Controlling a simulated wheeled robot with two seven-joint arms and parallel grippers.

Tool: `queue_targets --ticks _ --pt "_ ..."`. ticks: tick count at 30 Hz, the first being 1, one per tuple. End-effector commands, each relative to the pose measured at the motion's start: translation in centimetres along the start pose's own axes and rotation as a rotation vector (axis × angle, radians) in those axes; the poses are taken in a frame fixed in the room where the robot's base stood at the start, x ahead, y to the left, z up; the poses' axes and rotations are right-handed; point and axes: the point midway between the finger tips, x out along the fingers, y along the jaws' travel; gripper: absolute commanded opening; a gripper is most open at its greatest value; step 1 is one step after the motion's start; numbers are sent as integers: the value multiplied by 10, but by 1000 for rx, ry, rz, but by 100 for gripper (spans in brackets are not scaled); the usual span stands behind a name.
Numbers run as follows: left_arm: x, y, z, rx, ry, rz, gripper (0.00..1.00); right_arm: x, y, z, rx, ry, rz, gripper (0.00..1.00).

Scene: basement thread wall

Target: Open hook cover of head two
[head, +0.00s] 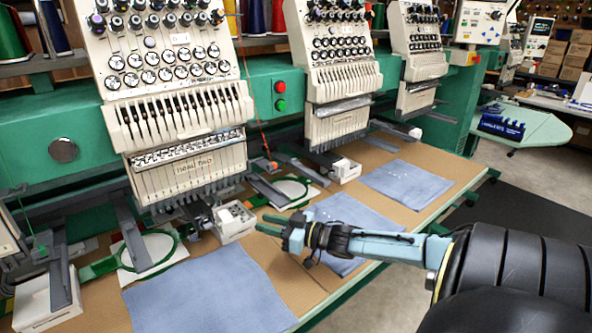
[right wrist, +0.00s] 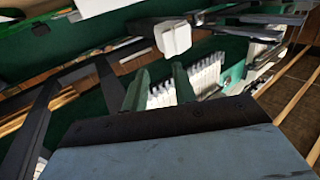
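Head two (head: 185,110) is the nearest full sewing head, with a label on its lower front that seems to read "head two". Below and right of it, a white box-like hook cover (head: 234,222) sits at the end of the lower arm and looks closed. My right gripper (head: 260,222) reaches in from the right, just right of this cover and apart from it. In the right wrist view, its two green fingers (right wrist: 160,88) are spread with nothing between them. A white block (right wrist: 172,38) shows beyond the fingertips; I cannot tell if it is the same cover. My left gripper is not in view.
Blue cloths (head: 205,290) lie on the brown table (head: 290,265). Green hoops (head: 150,250) sit by the lower arms. Another white cover (head: 345,170) stands under the middle head (head: 335,60). A red and a green button (head: 280,105) are on the green beam.

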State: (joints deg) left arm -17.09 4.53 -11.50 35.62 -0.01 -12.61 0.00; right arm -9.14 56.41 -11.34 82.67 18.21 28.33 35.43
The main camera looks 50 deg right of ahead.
Motion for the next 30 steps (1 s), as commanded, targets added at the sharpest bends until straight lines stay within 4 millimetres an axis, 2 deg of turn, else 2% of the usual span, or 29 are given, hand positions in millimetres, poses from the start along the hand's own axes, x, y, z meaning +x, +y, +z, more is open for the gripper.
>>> queue_targets --ticks 9,15,27,28,30 --pt "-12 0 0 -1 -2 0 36 -50 1 0 0 -6 1 27" --pt "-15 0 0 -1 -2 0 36 -69 1 0 0 -3 1 27" --pt "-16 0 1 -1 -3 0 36 -76 1 0 -1 -2 1 27" --pt "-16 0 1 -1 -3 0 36 -76 1 0 -1 -2 1 26" --pt "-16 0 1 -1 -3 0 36 -76 0 0 13 2 5 17"
